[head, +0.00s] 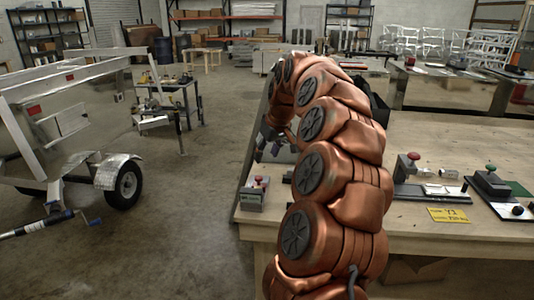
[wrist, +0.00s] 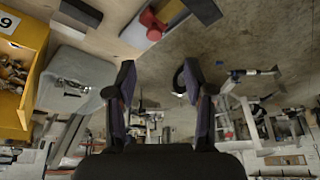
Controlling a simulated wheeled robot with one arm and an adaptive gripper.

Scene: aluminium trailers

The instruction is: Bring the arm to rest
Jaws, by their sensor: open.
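My copper arm arches up over the left end of the wooden workbench (head: 420,140) in the head view. My gripper (head: 268,138) hangs at the bench's left edge, partly hidden behind the arm. In the wrist view my gripper (wrist: 160,78) shows two dark fingers standing well apart with nothing between them. It is open and empty.
A small device with a red knob (head: 254,193) sits at the bench's front left corner, close below my gripper. More red-knobbed devices (head: 410,177) and a yellow card (head: 449,215) lie right of my arm. A trailer (head: 70,130) stands left across open floor. A yellow bin (wrist: 35,38) shows in the wrist view.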

